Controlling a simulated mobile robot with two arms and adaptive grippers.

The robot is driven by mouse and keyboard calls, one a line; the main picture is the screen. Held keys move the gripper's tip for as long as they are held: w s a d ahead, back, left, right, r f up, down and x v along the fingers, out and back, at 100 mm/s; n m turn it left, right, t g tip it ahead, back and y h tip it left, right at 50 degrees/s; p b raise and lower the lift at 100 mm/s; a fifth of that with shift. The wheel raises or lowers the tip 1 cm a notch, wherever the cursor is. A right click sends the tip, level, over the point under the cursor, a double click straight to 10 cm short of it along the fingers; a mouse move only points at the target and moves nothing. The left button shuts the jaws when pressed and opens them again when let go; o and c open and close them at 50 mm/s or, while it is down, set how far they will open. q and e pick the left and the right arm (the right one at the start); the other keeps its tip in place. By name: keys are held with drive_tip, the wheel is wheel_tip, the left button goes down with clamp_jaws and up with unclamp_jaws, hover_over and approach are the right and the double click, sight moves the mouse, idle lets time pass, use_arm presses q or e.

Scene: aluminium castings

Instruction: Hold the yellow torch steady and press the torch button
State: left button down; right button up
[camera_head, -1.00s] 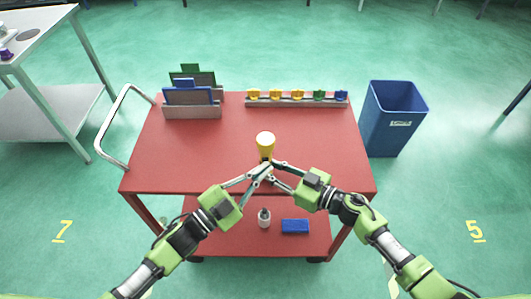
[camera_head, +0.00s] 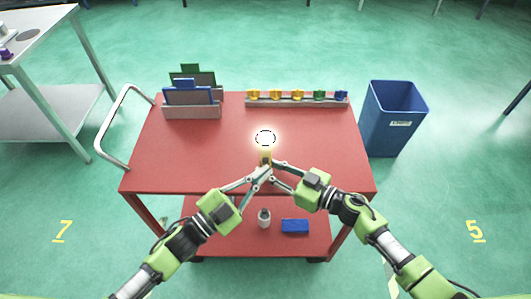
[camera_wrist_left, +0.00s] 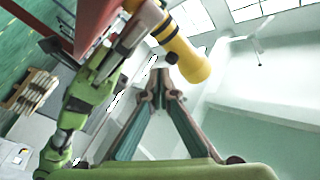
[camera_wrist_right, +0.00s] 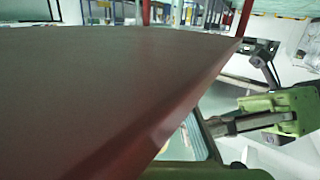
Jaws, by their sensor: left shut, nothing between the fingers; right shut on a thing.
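The yellow torch (camera_head: 265,156) is above the near edge of the red cart top (camera_head: 200,150). Its head glows bright white. My right gripper (camera_head: 272,164) is shut on the torch's lower part. The torch also shows in the left wrist view (camera_wrist_left: 182,52), with my right gripper around it. My left gripper (camera_head: 265,170) is shut and empty, with its tips close to the torch's lower end. In the left wrist view the closed fingertips (camera_wrist_left: 157,72) are just below the torch.
A rack (camera_head: 297,102) with several coloured pieces stands at the back right. A blue bin (camera_head: 385,135) is right of the cart. A white bottle (camera_head: 264,217) and blue box (camera_head: 295,226) sit on the lower shelf.

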use_arm(q)
drive_tip(key=s, duration=0.6)
drive_tip(key=shift+a, duration=0.15)
idle(0.3)
use_arm(e)
drive_tip(key=o, duration=0.9)
